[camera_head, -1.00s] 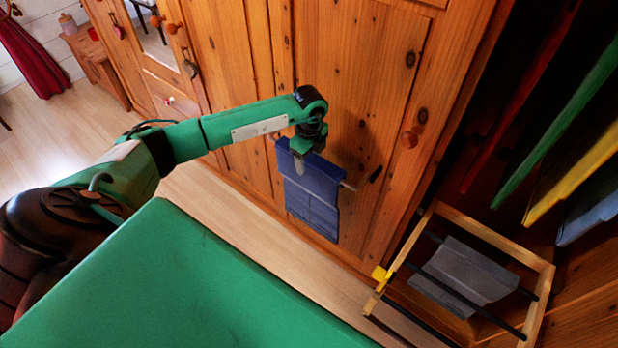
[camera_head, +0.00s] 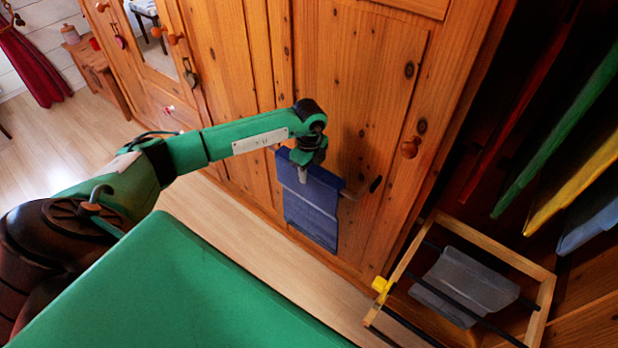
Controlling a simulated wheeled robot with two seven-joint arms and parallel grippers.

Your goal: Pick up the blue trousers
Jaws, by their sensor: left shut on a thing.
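The trousers hang clear in the air. My right gripper is not in view.
A pull-out wooden rack (camera_head: 546,283) with dark rods stands at the lower right, with grey trousers (camera_head: 462,285) over the rods. Red, green (camera_head: 560,128), yellow and light blue garments hang in the open wardrobe. The wardrobe door (camera_head: 365,110) is close behind the trousers.

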